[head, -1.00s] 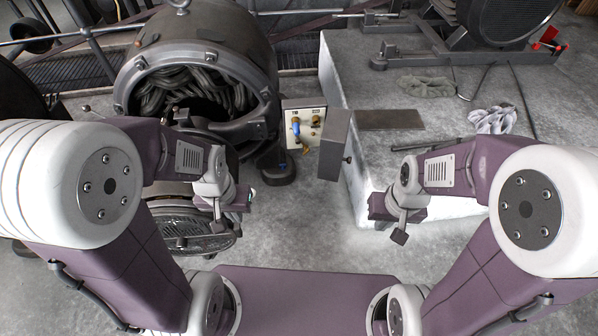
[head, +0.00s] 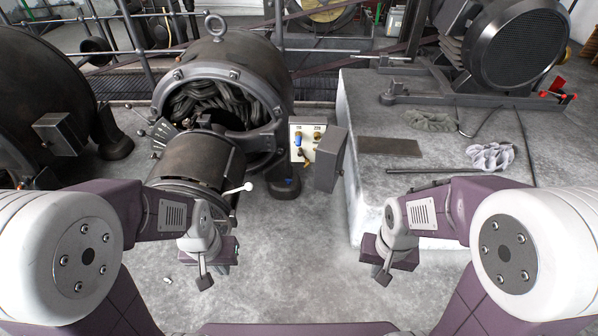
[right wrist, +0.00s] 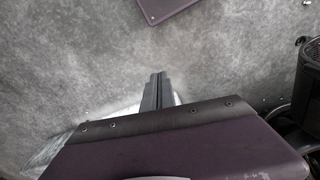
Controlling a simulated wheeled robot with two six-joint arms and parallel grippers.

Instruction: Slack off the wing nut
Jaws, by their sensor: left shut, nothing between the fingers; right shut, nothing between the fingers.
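No wing nut can be made out for certain at this size. The near dynamo (head: 218,75) stands at left centre in the head view, its round end open on dark coils and a dark drum (head: 195,165) in front. A white-knobbed handle (head: 236,189) sticks out at the drum's right. Beside the dynamo is a pale terminal panel (head: 309,131) with blue and brass fittings. My left gripper (head: 205,282) is shut and empty, in front of the drum. My right gripper (head: 383,277) is shut and empty over the floor; its fingers show in the right wrist view (right wrist: 155,90).
A grey box-like cover (head: 328,160) stands just right of the panel. A pale plinth (head: 365,100) fills the right, bearing a rod (head: 430,183), a flat plate (head: 390,147) and crumpled cloths (head: 490,156). Another dark machine (head: 45,85) is at far left. Floor between my grippers is clear.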

